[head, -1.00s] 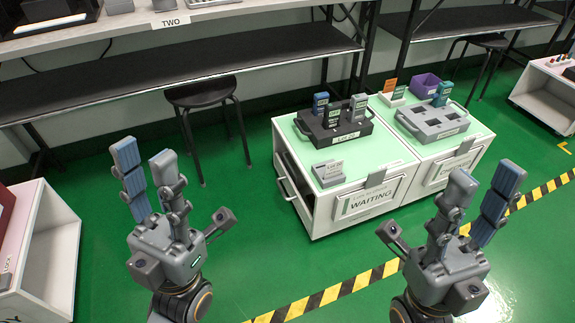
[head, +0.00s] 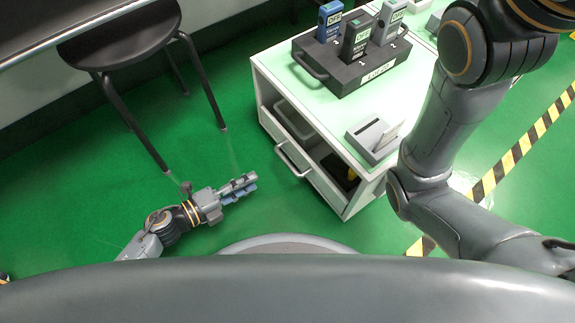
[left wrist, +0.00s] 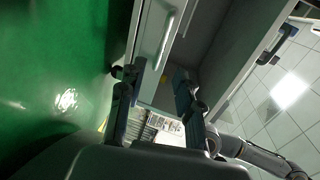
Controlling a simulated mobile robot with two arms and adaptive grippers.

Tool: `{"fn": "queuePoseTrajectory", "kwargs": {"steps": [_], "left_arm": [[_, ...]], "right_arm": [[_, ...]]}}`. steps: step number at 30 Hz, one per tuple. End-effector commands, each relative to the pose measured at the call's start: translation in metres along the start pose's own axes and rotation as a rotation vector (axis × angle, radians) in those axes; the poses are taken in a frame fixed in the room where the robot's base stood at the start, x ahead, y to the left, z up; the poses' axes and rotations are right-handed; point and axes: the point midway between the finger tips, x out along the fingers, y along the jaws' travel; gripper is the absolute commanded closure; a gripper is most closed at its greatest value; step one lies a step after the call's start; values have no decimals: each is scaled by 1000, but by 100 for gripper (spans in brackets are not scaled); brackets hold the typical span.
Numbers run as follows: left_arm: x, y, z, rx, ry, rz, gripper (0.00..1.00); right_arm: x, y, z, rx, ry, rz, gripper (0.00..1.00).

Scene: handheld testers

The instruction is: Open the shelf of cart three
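A white cart (head: 337,198) with a pale green top stands at the centre right in the head view. Its left side has a bar handle (head: 291,160) on a low front, with an open-topped space behind it. No cart number is readable. My left gripper (head: 252,184) is left of the handle, apart from it, pointing toward the cart. In the left wrist view its two fingers (left wrist: 157,95) are spread with nothing held between them, and the handle (left wrist: 165,38) shows beyond them. My right arm crosses the right side of the head view; its gripper is out of view.
A black case (head: 350,75) with several handheld testers and a grey holder (head: 374,139) sit on the cart top. A black stool (head: 120,38) stands at upper left. Striped tape (head: 505,165) crosses the floor at right. Green floor is clear around my left gripper.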

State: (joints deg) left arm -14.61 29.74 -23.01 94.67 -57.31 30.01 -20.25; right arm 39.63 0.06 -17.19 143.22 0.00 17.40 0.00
Motion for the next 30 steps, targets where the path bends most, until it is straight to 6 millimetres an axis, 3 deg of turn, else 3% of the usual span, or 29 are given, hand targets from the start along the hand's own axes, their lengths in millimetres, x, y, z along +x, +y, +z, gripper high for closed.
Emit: {"fn": "queuePoseTrajectory", "kwargs": {"steps": [18,24,30], "left_arm": [[115,-1,1,-1,-1,-6,66],[131,-2,0,-4,0,-5,66],[133,-3,0,-4,0,-4,66]], "right_arm": [[-38,-9,-16,-1,7,-2,60],[-42,-9,-17,0,7,-2,60],[-41,-9,-17,0,7,-2,60]]}}
